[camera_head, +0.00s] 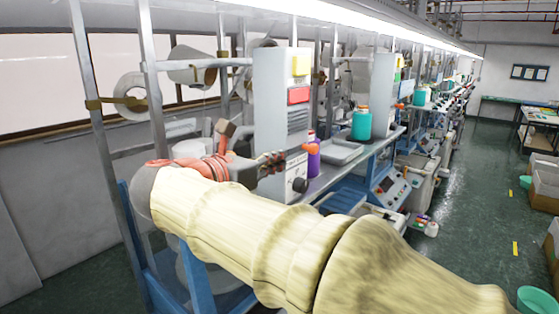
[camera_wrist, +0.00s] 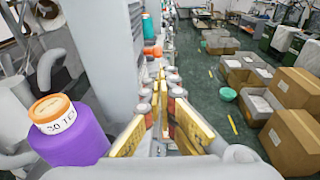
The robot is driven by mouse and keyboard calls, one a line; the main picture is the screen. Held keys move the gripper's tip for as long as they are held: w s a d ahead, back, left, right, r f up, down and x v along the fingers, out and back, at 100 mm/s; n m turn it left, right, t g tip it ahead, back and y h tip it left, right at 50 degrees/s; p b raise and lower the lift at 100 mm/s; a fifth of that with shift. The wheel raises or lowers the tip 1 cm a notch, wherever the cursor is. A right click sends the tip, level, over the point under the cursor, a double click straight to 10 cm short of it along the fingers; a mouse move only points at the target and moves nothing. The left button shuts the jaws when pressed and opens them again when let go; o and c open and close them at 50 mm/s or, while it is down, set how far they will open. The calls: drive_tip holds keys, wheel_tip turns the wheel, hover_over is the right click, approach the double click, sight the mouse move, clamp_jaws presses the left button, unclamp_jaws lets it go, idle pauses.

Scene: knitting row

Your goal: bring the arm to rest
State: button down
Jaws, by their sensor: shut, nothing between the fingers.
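My arm reaches across the head view from the lower right, in a cream cover, and bends back at the wrist on the left. My gripper (camera_head: 273,162) is in front of the grey machine housing, shut and empty. Its yellow-sided fingers also show in the wrist view (camera_wrist: 165,95), pointing along the row. In the head view the fingertips are close to the housing; I cannot tell whether they touch it.
A purple cone (camera_wrist: 75,137) with an orange top stands left of my gripper in the wrist view. The grey housing (camera_head: 283,110) stands beside the gripper. A teal container (camera_head: 361,124) stands further along. Cardboard boxes (camera_wrist: 295,125) line the right; the aisle floor between is mostly clear.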

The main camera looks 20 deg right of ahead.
drive_tip(key=shift+w+d, duration=0.1)
drive_tip(key=shift+d, duration=0.05)
drive_tip(key=s+a+f+m+g+y+b, duration=0.1)
drive_tip(key=s+a+f+m+g+y, duration=0.3)
drive_tip(key=f, duration=0.7)
drive_tip(key=s+d+f+m+t+y+b, duration=0.1)
drive_tip(key=s+f+m+y, duration=0.1)
drive_tip(key=f+m, duration=0.6)
drive_tip(key=s+d+f+m+y+b, duration=0.2)
drive_tip(key=s+f+m+b, duration=0.2)
drive_tip(key=s+f+b, duration=0.3)
drive_tip(key=s+d+f+m+g+y+b, duration=0.1)
drive_tip(key=s+f+m+b, duration=0.4)
drive_tip(key=f, duration=1.1)
drive_tip(key=s+d+f+m+y+b, duration=0.3)
drive_tip(key=s+f+m+b, duration=0.2)
drive_tip(key=s+f+b, duration=0.4)
wheel_tip(320, 180, down, 3)
drive_tip(key=shift+s+d+r+g+b, duration=0.2)
drive_tip(key=shift+s+d+g+b, duration=0.1)
drive_tip(key=shift+s+g, duration=0.1)
